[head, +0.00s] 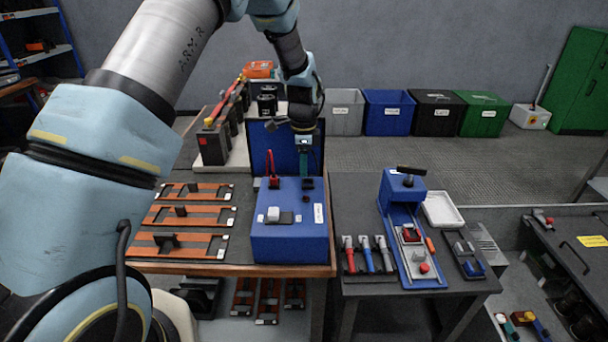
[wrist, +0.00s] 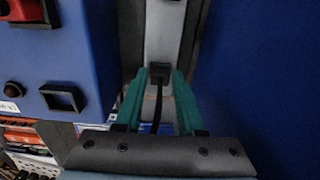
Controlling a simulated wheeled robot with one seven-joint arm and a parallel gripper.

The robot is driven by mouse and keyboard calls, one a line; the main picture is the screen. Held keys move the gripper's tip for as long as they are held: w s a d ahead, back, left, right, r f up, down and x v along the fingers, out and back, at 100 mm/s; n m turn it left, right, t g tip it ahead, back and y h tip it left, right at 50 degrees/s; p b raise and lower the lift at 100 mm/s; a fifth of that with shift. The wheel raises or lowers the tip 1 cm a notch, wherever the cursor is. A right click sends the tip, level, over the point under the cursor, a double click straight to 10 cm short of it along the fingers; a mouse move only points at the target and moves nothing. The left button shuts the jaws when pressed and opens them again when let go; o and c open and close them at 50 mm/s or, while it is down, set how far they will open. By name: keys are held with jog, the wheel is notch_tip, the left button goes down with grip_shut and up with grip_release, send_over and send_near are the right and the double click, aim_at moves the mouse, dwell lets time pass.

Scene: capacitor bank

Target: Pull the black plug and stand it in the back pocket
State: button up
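A blue box (head: 290,240) stands on the wooden-edged bench, with a red plug (head: 273,180) at its back left. A black square-rimmed opening (head: 308,183) is at its back right; it also shows in the wrist view (wrist: 62,97), with nothing standing in it. My gripper (head: 304,176) is above the box's back edge. In the wrist view its teal fingers (wrist: 159,78) close on the black plug (wrist: 159,70), whose black cable runs back between them. The plug appears clear of the box top, over the gap behind it. Which opening is the back pocket I cannot tell.
A blue upright panel (head: 285,140) stands close behind the box and fills the right of the wrist view. Orange-brown racks (head: 190,215) lie left of the box. A dark side table (head: 350,215) with tools stands to the right. Coloured bins (head: 388,112) line the back wall.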

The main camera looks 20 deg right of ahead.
grip_shut()
jog(key=shift+r, duration=0.1)
dwell(1.1)
jog(key=shift+r+p, duration=2.1)
jog(key=shift+r, duration=0.85)
